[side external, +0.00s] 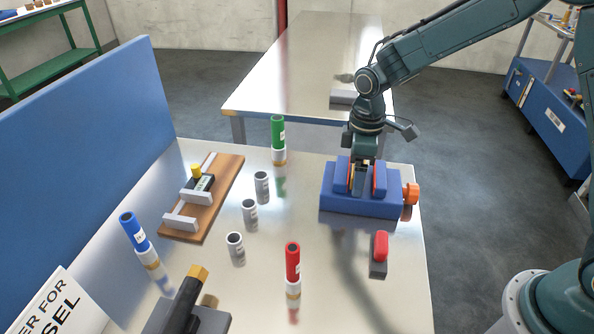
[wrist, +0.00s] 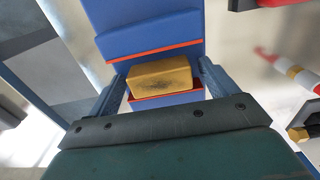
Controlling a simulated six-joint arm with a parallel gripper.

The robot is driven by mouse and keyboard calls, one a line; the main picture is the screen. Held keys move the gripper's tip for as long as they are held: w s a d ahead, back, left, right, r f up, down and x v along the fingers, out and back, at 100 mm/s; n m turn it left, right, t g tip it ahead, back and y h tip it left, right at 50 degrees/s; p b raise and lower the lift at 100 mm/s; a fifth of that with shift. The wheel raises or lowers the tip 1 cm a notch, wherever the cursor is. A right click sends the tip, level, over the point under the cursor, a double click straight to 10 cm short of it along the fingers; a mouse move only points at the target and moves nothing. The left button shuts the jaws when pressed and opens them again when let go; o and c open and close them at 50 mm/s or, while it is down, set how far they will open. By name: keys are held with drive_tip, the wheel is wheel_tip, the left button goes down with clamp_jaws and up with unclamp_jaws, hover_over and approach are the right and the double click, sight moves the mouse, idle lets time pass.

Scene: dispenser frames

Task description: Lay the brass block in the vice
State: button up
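The brass block (wrist: 160,76) lies between the red-lined jaws of the blue vice (side external: 360,205), nearly lengthwise along the gap. In the side view only a small strip of the block (side external: 352,177) shows. The vice also fills the upper middle of the wrist view (wrist: 150,25). My gripper (side external: 363,178) points down into the vice from above. In the wrist view its two fingers (wrist: 162,82) stand at either end of the block, with a narrow gap showing at each end, so it looks open around it. The block's underside is hidden.
An orange vice handle (side external: 411,193) sticks out right. A red-topped grey piece (side external: 379,253) stands in front. Red (side external: 292,265), green (side external: 278,133) and blue (side external: 134,232) tubes, grey cups (side external: 249,212) and a wooden fixture board (side external: 210,200) stand left. The table between is clear.

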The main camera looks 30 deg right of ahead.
drive_tip(key=shift+r, duration=0.15)
wheel_tip(320, 180, up, 12)
idle(0.8)
idle(0.5)
drive_tip(key=s+d+r+m+t, duration=0.35)
drive_tip(key=s+r, duration=0.35)
drive_tip(key=s, duration=0.5)
drive_tip(key=s+d+f+m+t, duration=0.1)
drive_tip(key=s+m, duration=0.4)
drive_tip(key=s, duration=0.8)
drive_tip(key=shift+d+t, duration=0.55)
drive_tip(key=shift+d, duration=0.5)
